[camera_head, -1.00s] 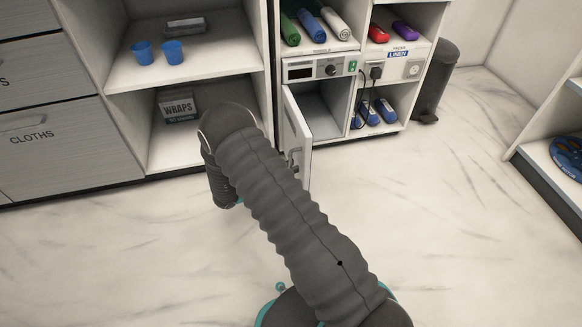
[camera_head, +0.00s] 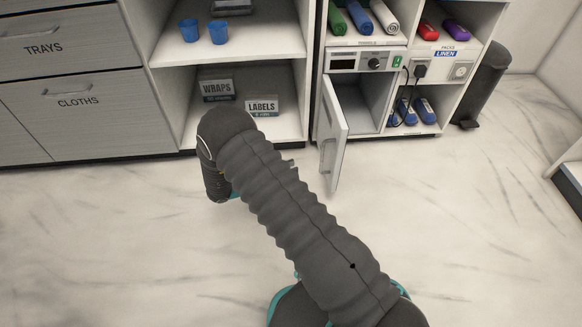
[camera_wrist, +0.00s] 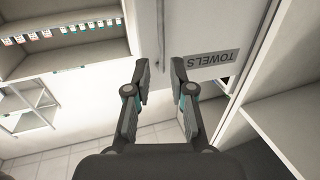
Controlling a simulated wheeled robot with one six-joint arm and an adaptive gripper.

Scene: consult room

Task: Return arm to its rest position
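My gripper (camera_wrist: 159,80) shows in the wrist view with its two fingers apart and nothing between them. It is open. In the head view my grey sleeved arm reaches from the bottom right up toward the left, and its far end bends downward. In the wrist view a pale panel with an upside-down TOWELS label (camera_wrist: 212,59) lies beyond the fingertips; I see no contact.
A small cabinet door (camera_head: 333,138) stands open, right of my arm. Shelves hold blue cups (camera_head: 219,32), a WRAPS box (camera_head: 217,89) and a LABELS box (camera_head: 263,106). A dark bin (camera_head: 484,85) stands at right. The marble floor (camera_head: 480,220) is clear.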

